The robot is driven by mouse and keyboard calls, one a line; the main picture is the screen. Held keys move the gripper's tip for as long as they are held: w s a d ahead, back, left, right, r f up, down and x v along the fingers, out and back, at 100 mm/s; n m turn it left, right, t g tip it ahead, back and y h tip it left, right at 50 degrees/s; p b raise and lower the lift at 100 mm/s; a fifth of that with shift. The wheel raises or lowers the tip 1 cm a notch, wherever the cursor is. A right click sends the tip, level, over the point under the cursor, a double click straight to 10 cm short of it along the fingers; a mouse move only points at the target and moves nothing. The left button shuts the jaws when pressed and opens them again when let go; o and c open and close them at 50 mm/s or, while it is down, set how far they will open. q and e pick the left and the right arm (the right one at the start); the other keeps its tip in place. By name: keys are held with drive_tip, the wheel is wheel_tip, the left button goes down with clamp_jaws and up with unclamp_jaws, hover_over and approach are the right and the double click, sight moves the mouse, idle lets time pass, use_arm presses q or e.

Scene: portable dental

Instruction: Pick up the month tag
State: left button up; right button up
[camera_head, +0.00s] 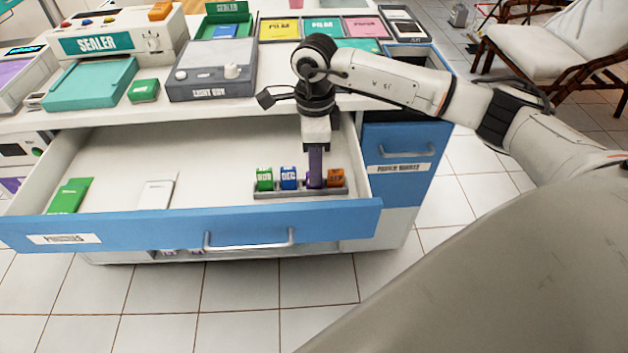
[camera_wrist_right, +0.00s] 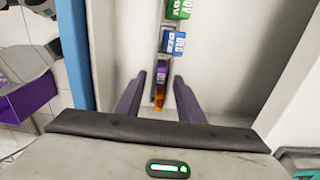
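The month tags stand in a grey rack (camera_head: 300,192) inside the open drawer. They are a green tag (camera_head: 264,179), a blue tag (camera_head: 288,178), a purple tag (camera_wrist_right: 164,72) and an orange tag (camera_head: 336,177). My right gripper (camera_head: 315,180) points straight down at the rack, between the blue and orange tags. In the right wrist view my right gripper (camera_wrist_right: 158,82) is open, its dark purple fingers to either side of the purple tag with gaps visible. In the head view the fingers largely hide the purple tag. My left gripper is not in view.
The drawer front (camera_head: 190,229) is near the rack. A green packet (camera_head: 70,195) and a white card (camera_head: 155,194) lie left in the drawer. Above is a counter with a sealer (camera_head: 118,36), a grey light box (camera_head: 212,75) and coloured trays (camera_head: 322,27). The drawer's middle is clear.

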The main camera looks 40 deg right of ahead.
drive_tip(key=shift+f, duration=1.5)
drive_tip(key=shift+w, duration=0.1)
clamp_jaws()
